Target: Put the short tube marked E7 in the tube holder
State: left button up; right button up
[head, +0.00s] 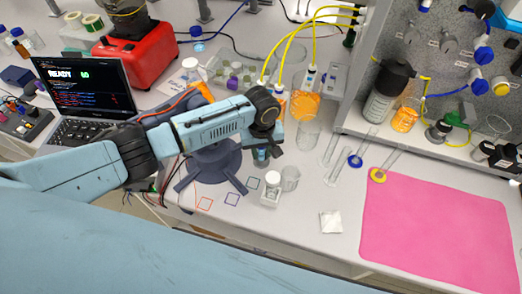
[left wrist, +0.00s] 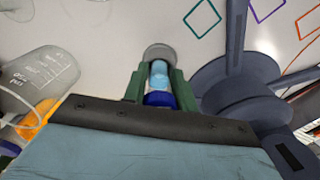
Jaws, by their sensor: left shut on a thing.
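My left gripper (head: 262,154) is low over the white bench, beside a dark blue legged stand (head: 208,168). In the left wrist view its green fingers (left wrist: 158,88) are shut on a short tube (left wrist: 157,76) with pale blue contents and a dark blue end. No E7 mark is readable on it. A grey round shape (left wrist: 158,51) shows just past the tube; I cannot tell what it is. A pale rack (head: 233,76) with several purple-capped items stands behind the arm. I cannot tell for certain which thing is the tube holder. My right gripper is not in view.
A pink mat (head: 435,230) lies clear at right. A laptop (head: 85,90) is at left.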

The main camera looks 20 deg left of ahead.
pick_arm(q)
jog(key=shift+s+f, duration=0.4)
jog(key=shift+f, duration=0.25)
jog(key=o, duration=1)
jog(key=shift+w+d+f, duration=0.1)
jog(key=shift+w, duration=0.05)
jog(key=shift+a, duration=0.25)
jog(key=r, duration=1)
jog(key=d+r, duration=0.1)
jog(key=r, duration=0.4)
jog(key=shift+w+p, duration=0.3)
